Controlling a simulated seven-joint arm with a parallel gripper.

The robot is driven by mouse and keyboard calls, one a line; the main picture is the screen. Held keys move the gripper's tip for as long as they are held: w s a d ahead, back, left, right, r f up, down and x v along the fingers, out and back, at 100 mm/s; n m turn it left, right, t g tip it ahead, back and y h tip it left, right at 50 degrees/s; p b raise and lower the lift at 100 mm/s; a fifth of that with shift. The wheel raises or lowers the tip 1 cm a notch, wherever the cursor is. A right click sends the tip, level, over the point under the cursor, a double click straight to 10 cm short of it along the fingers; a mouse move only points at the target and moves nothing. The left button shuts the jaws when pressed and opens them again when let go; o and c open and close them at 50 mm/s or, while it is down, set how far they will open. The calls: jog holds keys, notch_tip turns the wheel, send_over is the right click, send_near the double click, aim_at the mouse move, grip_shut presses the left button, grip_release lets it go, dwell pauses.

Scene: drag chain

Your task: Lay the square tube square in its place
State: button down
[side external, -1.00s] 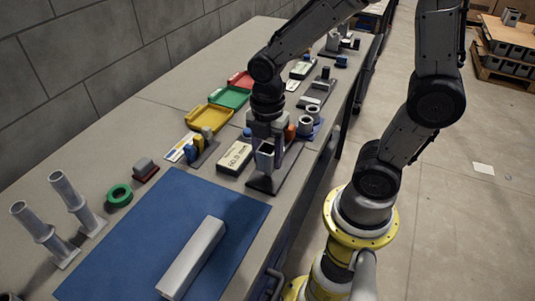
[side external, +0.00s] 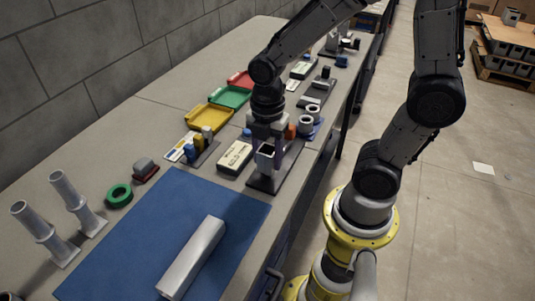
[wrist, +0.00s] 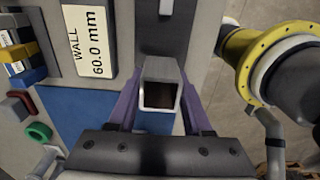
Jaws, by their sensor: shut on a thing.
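A grey square tube (side external: 265,158) with an open, hollow end is held by my gripper (side external: 268,138) over a dark flat plate (side external: 268,185) on the bench. In the wrist view the tube (wrist: 160,93) sits between the two purple fingers of my gripper (wrist: 158,105), its open end facing the camera. The fingers are shut on its sides. I cannot tell whether the tube touches the plate. A long grey bar (side external: 192,258) lies at an angle on the blue mat (side external: 130,235).
A box labelled "WALL 60.0 mm" (wrist: 88,38) lies just left of the tube. Yellow (side external: 208,117), green (side external: 230,97) and red (side external: 241,79) trays stand behind. A green ring (side external: 119,194) and two grey posts (side external: 78,204) are at the left. Grey cylinders (side external: 307,123) stand right of my gripper.

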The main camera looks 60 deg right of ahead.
jog(key=shift+f, duration=1.45)
dwell(0.6)
jog(key=shift+c, duration=1.2)
grip_release()
jog(key=shift+r, duration=0.1)
notch_tip(320, 180, up, 14)
jog(key=shift+f, duration=0.2)
